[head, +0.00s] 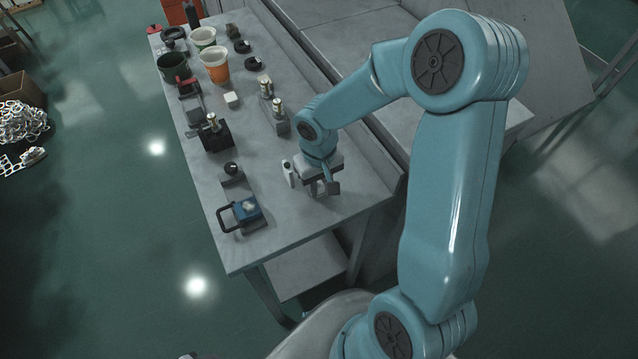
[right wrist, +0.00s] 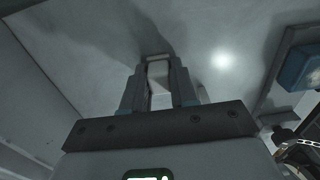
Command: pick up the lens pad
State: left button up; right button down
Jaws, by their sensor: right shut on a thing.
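My right gripper (head: 323,190) is low over the near right part of the grey workbench, pointing down. In the right wrist view its two fingers (right wrist: 158,75) are closed on a small pale piece, which I take as the lens pad (right wrist: 158,69). Only the part of the pad between the fingers shows. In the head view the gripper hides it. I cannot tell whether it touches the bench. My left gripper is not in view.
A small white bottle (head: 289,174) stands just left of the gripper. A blue block (head: 247,208) sits in a dark handled holder at the near left; it also shows in the right wrist view (right wrist: 299,68). An orange cup (head: 215,66) and dark fixtures fill the far bench.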

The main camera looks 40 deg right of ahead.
aim_at(320, 183)
notch_tip(320, 183, up, 20)
jog(key=shift+p, duration=0.35)
